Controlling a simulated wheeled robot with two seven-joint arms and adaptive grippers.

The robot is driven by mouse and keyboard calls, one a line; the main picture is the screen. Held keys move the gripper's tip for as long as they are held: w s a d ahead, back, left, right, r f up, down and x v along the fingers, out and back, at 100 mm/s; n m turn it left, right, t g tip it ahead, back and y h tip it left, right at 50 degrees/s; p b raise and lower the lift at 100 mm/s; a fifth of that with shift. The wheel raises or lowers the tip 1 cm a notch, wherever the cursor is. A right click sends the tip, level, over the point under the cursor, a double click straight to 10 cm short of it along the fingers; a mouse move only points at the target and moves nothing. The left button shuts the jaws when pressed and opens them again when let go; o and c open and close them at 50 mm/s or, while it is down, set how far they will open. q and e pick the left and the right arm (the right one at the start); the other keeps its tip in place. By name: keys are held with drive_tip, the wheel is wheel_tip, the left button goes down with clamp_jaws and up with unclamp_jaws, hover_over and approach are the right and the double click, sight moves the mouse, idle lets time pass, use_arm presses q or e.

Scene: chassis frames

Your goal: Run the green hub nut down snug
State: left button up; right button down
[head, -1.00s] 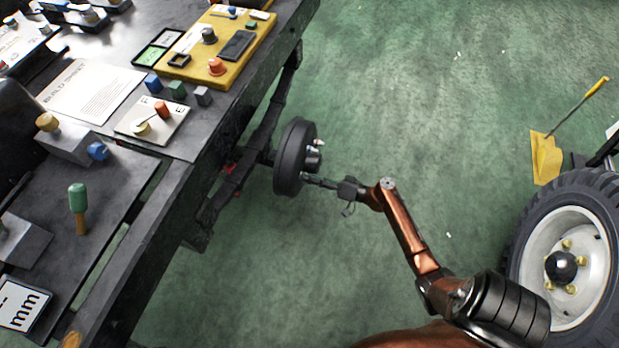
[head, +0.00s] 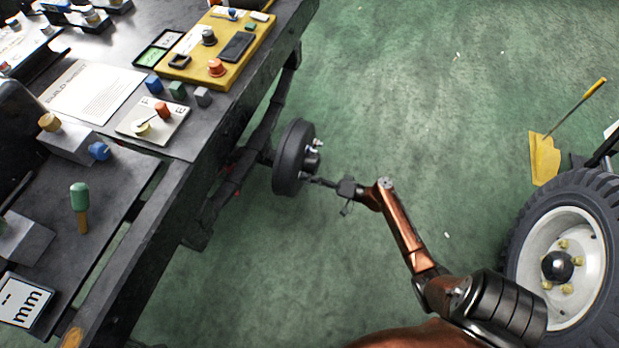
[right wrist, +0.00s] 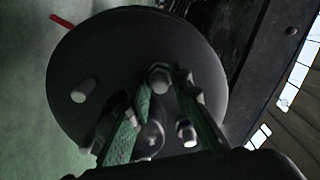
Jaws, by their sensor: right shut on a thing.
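A dark round hub drum (head: 289,160) stands on edge beside the bench, its face turned right. It fills the right wrist view (right wrist: 110,50), with pale studs around its centre. My right gripper (head: 312,180) is at the lower part of the drum face. In the right wrist view its two fingers (right wrist: 162,84) close around a small nut or stud end (right wrist: 159,76). No green shows clearly on that piece, and the fingers partly hide it. A bare stud (right wrist: 83,90) stands to the left and another fastener (right wrist: 187,132) to the lower right. My left gripper is not in view.
The dark bench (head: 180,215) runs along the left, with a yellow board (head: 256,40), a printed sheet (head: 93,92) and a green-headed tool (head: 80,200). A large tyred wheel (head: 525,215) stands at right. The green floor between is clear.

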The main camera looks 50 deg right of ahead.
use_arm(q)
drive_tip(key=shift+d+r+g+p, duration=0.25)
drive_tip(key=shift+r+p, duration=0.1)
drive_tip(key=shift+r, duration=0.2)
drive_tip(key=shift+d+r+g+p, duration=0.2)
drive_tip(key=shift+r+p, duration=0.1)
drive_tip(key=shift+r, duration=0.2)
use_arm(e)
drive_tip(key=m, duration=0.4)
drive_tip(key=shift+m, duration=0.4)
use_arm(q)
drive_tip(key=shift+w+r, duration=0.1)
use_arm(e)
drive_tip(key=shift+f, duration=0.1)
drive_tip(key=c, duration=2)
unclamp_jaws()
drive_tip(key=v, duration=1.2)
